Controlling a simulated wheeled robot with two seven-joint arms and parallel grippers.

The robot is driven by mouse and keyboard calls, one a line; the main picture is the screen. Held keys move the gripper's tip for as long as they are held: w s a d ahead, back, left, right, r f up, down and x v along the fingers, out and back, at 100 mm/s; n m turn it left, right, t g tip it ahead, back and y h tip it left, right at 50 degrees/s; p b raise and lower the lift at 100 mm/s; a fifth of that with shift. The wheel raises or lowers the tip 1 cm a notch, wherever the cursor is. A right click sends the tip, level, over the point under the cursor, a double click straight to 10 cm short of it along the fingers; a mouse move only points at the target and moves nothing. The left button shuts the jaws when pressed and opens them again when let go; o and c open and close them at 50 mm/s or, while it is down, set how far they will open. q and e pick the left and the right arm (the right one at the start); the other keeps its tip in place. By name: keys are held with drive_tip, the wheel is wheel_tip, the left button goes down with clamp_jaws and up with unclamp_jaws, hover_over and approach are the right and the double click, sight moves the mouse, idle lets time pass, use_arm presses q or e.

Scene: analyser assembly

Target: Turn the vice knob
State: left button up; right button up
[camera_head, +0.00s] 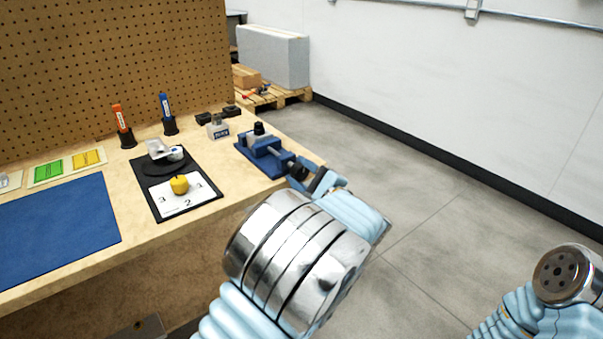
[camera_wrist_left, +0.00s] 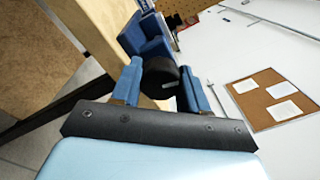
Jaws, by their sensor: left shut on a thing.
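The blue vice (camera_head: 262,154) stands at the right end of the workbench, with a dark part standing on it. It also shows in the wrist view (camera_wrist_left: 147,34). Its black round knob (camera_wrist_left: 160,72) faces the bench's end, with a thin light pin across it. My left gripper (camera_head: 310,180) is at the knob, just off the bench edge. In the left wrist view, its blue fingers (camera_wrist_left: 161,88) are shut on the knob, one on each side. In the head view, the gripper and wrist largely hide the knob. My right gripper is out of view; part of my right arm shows at the lower right.
Beside the vice lie a small grey block (camera_head: 217,128) and black pieces (camera_head: 203,118). Farther left are a black tray (camera_head: 148,193) with a yellow object (camera_head: 180,184), orange and blue pens in holders, and a blue mat (camera_head: 60,225). Floor right of the bench is open.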

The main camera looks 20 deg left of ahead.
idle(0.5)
use_arm(q)
drive_tip(key=o, duration=1)
drive_tip(key=shift+o, duration=0.2)
